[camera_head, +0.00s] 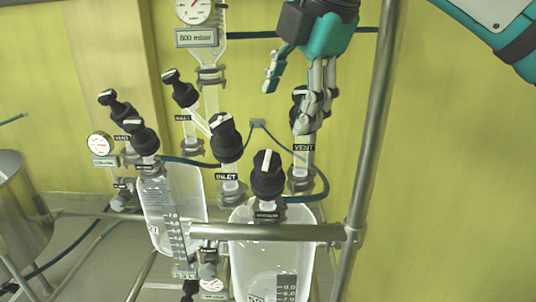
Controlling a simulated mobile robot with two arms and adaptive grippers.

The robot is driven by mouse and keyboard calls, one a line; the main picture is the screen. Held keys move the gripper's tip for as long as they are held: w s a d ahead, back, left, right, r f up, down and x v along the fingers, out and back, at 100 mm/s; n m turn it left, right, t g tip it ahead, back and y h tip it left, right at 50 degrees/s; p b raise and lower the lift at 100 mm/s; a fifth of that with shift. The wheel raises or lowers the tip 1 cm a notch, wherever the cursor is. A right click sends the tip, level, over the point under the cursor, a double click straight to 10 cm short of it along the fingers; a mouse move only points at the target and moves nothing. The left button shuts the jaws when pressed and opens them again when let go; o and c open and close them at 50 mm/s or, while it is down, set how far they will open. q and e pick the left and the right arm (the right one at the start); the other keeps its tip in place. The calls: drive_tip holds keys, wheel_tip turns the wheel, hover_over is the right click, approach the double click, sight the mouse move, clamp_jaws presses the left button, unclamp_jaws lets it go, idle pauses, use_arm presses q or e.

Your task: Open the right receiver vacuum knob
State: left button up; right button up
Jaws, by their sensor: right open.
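The right receiver (268,262) is a clear graduated vessel at the lower middle. A black knob (268,178) with a white mark stands on its top, above a small label that seems to read vacuum. The white mark runs roughly upright in the picture. My right gripper (289,106) comes down from the top, open and empty. It is above and slightly right of this knob, apart from it. Its fingers partly cover the black vent knob (298,97) behind; I cannot tell whether they touch it. My left gripper is out of view.
The inlet knob (227,140) stands close left of the vacuum knob. A steel post (374,130) rises on the right, and a horizontal rail (265,232) crosses the receiver. A blue hose (318,190) curves beside the knob. The left receiver (172,205) stands further left.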

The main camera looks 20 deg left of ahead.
sight(268, 159)
drive_tip(key=p+x, duration=0.1)
drive_tip(key=x, duration=0.2)
drive_tip(key=p+x, duration=0.1)
drive_tip(key=x, duration=0.3)
drive_tip(key=p+x, duration=0.1)
drive_tip(key=x, duration=0.3)
drive_tip(key=shift+w+a+p, duration=0.1)
drive_tip(key=shift+w+p, duration=0.25)
drive_tip(key=shift+w, duration=0.1)
drive_tip(key=shift+p+x, duration=0.4)
drive_tip(key=shift+x, duration=0.95)
drive_tip(key=shift+s, duration=0.1)
drive_tip(key=c, duration=0.5)
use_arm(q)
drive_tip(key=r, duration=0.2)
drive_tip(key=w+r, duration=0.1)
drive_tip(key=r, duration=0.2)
use_arm(e)
drive_tip(key=c, duration=0.7)
